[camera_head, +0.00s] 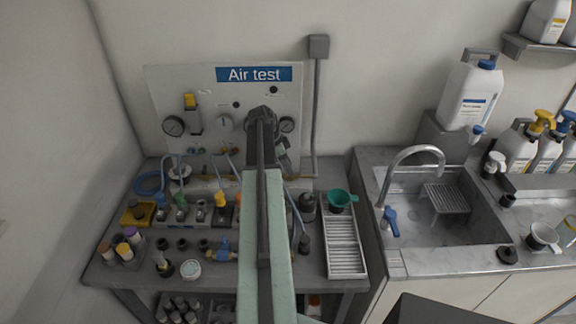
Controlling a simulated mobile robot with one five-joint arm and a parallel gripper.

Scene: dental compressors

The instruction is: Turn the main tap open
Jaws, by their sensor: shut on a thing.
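My arm reaches forward over the bench to the "Air test" panel (268,88) on the back wall. My gripper (262,122) is at the right part of this panel, between a small knob and a round gauge. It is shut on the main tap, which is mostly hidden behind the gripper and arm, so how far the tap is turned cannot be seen. A round gauge (173,126) sits at the panel's left, and another gauge (287,124) just right of my gripper.
The grey bench (110,270) holds blue hoses, small fittings, bottles and a white slatted tray (344,245) with a green funnel (338,200). A sink (425,235) with a curved faucet (415,150) and a blue lever (390,220) is at right. A grey conduit (317,110) runs beside the panel.

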